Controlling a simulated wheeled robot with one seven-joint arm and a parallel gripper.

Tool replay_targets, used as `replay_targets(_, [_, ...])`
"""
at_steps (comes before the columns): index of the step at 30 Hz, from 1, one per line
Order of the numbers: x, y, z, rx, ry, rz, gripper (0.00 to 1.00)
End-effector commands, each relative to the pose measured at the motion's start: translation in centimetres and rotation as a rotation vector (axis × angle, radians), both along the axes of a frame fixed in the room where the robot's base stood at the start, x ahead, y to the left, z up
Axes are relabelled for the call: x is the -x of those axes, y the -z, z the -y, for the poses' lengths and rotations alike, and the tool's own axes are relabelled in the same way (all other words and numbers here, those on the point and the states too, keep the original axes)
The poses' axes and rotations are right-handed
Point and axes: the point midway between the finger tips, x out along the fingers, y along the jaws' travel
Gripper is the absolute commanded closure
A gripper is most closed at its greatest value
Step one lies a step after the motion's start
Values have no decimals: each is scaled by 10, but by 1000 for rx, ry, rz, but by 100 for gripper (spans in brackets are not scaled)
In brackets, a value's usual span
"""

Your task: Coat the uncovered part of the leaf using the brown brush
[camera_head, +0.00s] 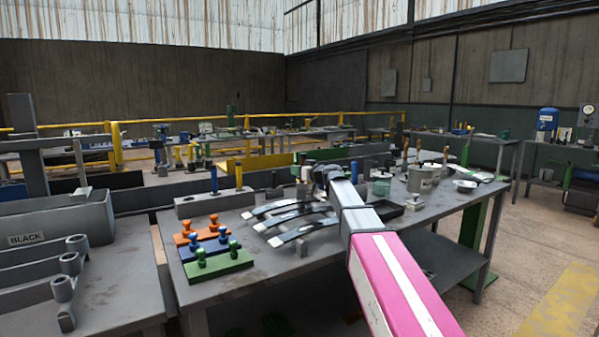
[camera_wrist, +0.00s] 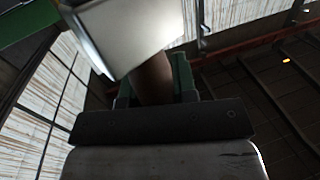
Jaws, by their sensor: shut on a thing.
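Several curved leaves (camera_head: 282,229) lie side by side on the workbench, left of my arm in the head view, with pale and dark stretches along them. The exact edge of any coating is too small to tell. My gripper (camera_wrist: 153,88) is shut on a brown handle (camera_wrist: 154,76), seen between its green jaws in the wrist view. A pale grey metallic block shows beside the handle; I take it for part of the brown brush (camera_wrist: 125,35). Bristles are not visible. In the head view my gripper is beyond the leaves' right ends, mostly hidden by my arm.
Orange, blue and green blocks with knobs (camera_head: 218,264) stand at the bench's front left. A grey block with upright handles (camera_head: 213,202) stands behind the leaves. Pots (camera_head: 420,180) and a black tray (camera_head: 385,210) are to the right. The bench's (camera_head: 262,277) front strip is clear.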

Motion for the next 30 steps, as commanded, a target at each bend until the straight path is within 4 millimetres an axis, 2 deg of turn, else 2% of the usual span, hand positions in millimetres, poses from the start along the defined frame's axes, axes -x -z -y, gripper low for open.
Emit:
replay_targets(7, [8, -1, -11, -1, 1, 1, 100])
replay_targets(21, [-6, 3, 8, 1, 1, -1, 100])
replay_targets(30, [2, 2, -2, 2, -1, -1, 100])
